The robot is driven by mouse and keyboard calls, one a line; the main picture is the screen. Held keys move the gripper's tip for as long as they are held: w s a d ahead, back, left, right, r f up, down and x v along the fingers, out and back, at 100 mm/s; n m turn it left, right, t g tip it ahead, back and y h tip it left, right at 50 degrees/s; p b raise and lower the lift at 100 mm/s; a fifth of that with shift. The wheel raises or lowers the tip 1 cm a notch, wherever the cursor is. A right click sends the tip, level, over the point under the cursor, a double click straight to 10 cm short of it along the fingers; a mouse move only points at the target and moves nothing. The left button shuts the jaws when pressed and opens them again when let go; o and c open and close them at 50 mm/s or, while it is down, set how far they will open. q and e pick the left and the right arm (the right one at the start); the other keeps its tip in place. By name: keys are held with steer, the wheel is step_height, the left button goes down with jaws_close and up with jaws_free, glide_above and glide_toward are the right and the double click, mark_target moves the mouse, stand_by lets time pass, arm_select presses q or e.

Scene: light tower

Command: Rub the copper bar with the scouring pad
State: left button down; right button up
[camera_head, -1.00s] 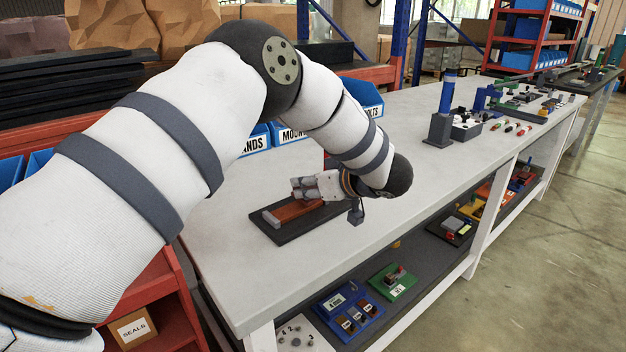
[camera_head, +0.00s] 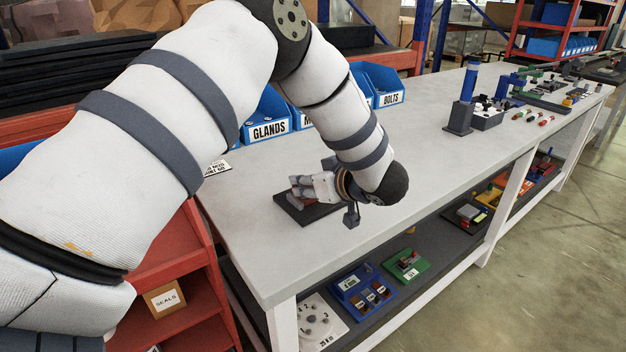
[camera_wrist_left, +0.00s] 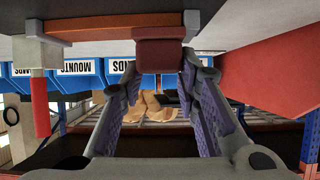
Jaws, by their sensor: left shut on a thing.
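My left gripper (camera_head: 308,188) is low over a dark board (camera_head: 298,213) on the bench and hides most of what lies on it. In the left wrist view its fingers (camera_wrist_left: 160,75) come together on a maroon block, which looks like the scouring pad (camera_wrist_left: 160,48). The copper bar (camera_wrist_left: 115,25) shows as an orange-brown strip along the top of that view. The pad is at or against the bar; whether they touch is hard to tell. A grey block (camera_wrist_left: 191,20) stands by the bar's end. My right gripper is in neither view.
Blue bins (camera_head: 268,120) line the bench's back edge. A thing with a red handle (camera_wrist_left: 40,105) stands near the bar in the wrist view. A blue post (camera_head: 466,85) on a dark base stands farther right. The white bench top (camera_head: 400,150) between is clear.

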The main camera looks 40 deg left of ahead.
arm_select(q)
steer(key=shift+s+f, duration=0.15)
steer(key=shift+a+r, duration=0.1)
steer(key=shift+r, duration=3)
steer(key=shift+r, duration=1.5)
